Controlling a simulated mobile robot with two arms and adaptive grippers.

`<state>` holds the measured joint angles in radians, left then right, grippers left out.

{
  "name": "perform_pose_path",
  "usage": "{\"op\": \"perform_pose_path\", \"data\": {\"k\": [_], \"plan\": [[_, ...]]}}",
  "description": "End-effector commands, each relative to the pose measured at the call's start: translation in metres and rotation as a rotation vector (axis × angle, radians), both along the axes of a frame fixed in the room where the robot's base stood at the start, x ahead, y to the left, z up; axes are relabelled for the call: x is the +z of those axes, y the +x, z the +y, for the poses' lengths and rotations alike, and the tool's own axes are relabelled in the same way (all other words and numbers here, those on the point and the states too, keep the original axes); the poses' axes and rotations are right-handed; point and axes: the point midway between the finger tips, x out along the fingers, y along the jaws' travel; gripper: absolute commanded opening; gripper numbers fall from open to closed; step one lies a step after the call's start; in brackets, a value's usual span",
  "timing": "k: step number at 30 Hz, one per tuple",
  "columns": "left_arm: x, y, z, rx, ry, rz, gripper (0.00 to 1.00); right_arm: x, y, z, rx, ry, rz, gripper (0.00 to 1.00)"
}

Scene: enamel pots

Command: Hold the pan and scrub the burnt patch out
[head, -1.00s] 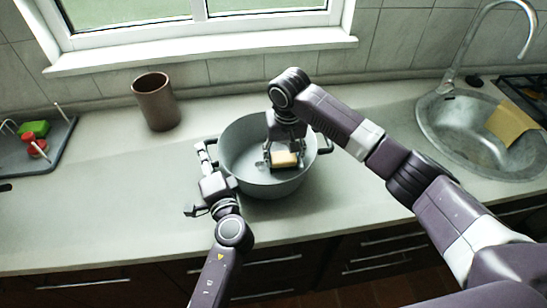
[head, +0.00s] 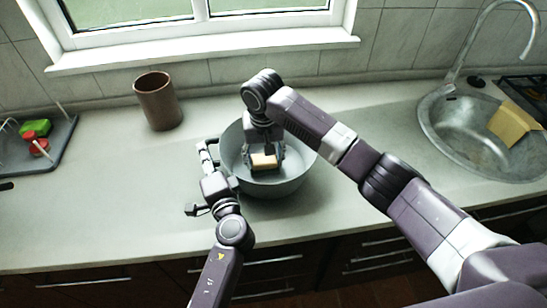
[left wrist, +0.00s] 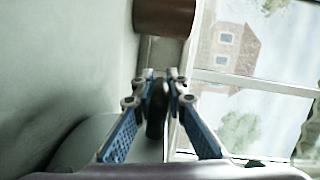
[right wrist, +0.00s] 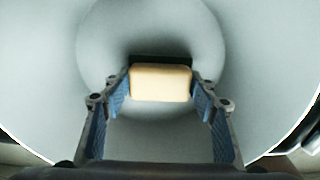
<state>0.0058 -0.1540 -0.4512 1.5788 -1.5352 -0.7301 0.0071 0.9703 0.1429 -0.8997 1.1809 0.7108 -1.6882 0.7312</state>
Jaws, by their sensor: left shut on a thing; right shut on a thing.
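The pan (head: 290,187) is a wide grey pot on the counter, seen from above in the head view. My left gripper (head: 207,152) is shut on its dark left handle (left wrist: 157,110), at the pan's left side. My right gripper (right wrist: 160,90) reaches down into the pan and is shut on a pale yellow sponge (right wrist: 160,83). The sponge also shows in the head view (head: 263,161), low inside the pan. A dark strip runs along the sponge's far edge; I cannot tell whether it is its scouring side or burnt residue. No burnt patch shows clearly elsewhere.
A brown cup (head: 157,101) stands behind the pan to the left. A grey tray (head: 62,145) with green and red items lies at far left. A steel sink (head: 455,140) with a yellow cloth (head: 513,124) is at right.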

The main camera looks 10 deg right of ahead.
Motion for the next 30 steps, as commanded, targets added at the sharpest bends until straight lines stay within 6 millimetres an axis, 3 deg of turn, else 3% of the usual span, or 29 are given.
{"op": "perform_pose_path", "data": {"k": [5,17,23,30], "plan": [[-0.001,0.0,0.0,0.0,-0.002,0.003,0.0,0.0,0.0,0.015,0.001,0.001,0.0,0.34],[-0.001,0.0,0.0,0.0,-0.002,0.003,0.0,-0.002,0.021,0.015,-0.001,-0.001,0.001,0.34],[-0.001,0.0,0.0,0.0,-0.002,0.003,0.0,-0.003,0.021,0.003,-0.003,-0.002,0.001,0.34],[-0.001,0.0,0.0,0.002,-0.002,0.002,0.0,-0.001,0.021,-0.024,-0.003,-0.002,0.001,0.34]]}}
